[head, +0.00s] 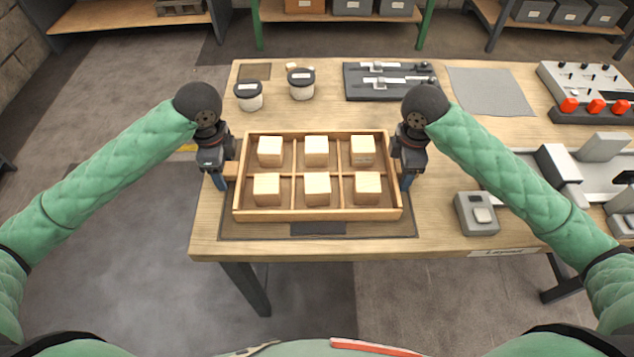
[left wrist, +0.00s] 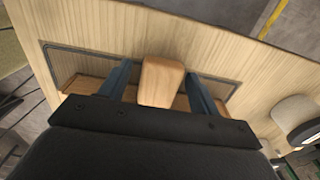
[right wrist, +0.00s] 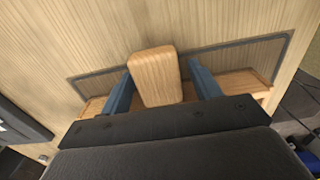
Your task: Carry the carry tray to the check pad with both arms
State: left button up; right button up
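The carry tray (head: 319,214) is a shallow wooden tray with compartments, each holding a pale wooden block (head: 316,151). It sits level at the front left of the table. My left gripper (head: 224,182) is at its left end, with open fingers on either side of the wooden handle (left wrist: 162,82). My right gripper (head: 405,182) is at its right end, with open fingers around the other handle (right wrist: 154,77). Small gaps show between fingers and handles. A flat grey pad (head: 490,91) lies bare at the back right; I cannot tell for certain that it is the check pad.
Two dark-lidded jars (head: 249,95) and a black fixture (head: 390,82) stand behind the tray. A grey device (head: 477,213) is right of it. A control box with red knobs (head: 590,92) and grey machinery (head: 570,175) fill the right side.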

pick_arm(q)
jog(key=shift+r, duration=0.1)
notch_tip(320, 180, up, 12)
pick_arm(e)
notch_tip(320, 180, up, 12)
dwell(1.3)
dwell(0.5)
